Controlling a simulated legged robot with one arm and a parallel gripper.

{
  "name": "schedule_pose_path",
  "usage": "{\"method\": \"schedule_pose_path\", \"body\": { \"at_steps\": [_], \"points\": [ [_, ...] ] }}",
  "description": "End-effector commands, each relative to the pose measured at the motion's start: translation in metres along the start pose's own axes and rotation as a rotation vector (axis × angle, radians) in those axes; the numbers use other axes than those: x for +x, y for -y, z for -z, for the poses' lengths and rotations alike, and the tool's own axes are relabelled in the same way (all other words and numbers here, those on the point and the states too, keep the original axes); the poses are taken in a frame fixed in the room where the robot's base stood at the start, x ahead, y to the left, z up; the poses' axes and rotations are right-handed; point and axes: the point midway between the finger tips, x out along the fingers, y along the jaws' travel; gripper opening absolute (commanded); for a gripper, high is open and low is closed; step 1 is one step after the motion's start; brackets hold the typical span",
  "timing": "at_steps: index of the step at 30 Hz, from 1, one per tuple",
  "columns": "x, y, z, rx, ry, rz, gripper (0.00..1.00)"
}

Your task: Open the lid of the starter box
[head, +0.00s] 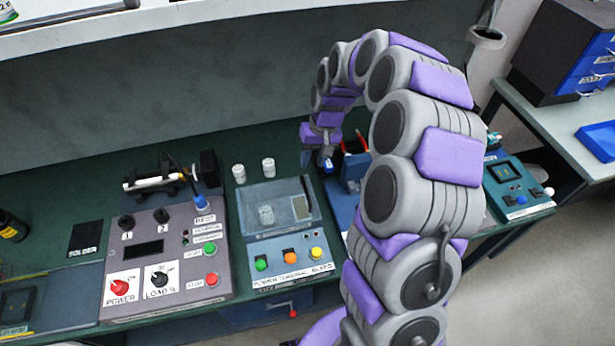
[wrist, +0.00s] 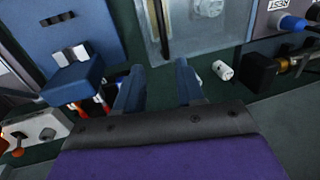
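The box I take as the starter box (head: 288,259) is blue-grey, with green, orange and yellow buttons along its front. A clear lid (head: 281,199) lies over its top and looks shut; a pale round shape shows beneath it. In the wrist view the clear lid (wrist: 206,28) is at the top centre, with a dark bar (wrist: 164,28) along its left part. My gripper (wrist: 158,80) is open and empty, its two blue fingers pointing toward the lid's near edge, apart from it. In the head view my gripper (head: 325,162) hangs behind and right of the box.
Two white cylinders (head: 268,167) stand behind the box; one (wrist: 222,70) is just right of my fingers in the wrist view. A grey power panel (head: 166,262) is left of the box. A blue device (wrist: 75,77) is close left of my fingers.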

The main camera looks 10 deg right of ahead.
Motion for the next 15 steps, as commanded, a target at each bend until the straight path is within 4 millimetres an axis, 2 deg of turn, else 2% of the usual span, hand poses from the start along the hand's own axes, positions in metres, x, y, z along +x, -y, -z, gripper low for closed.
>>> {"method": "schedule_pose_path", "body": {
  "at_steps": [1, 6, 15],
  "points": [
    [0.013, 0.001, -0.001, -0.001, 0.004, -0.001, 0.38],
    [0.044, 0.003, -0.001, -0.001, 0.005, -0.001, 0.38],
    [0.074, -0.001, -0.001, 0.0, 0.002, 0.002, 0.38]
  ]
}}
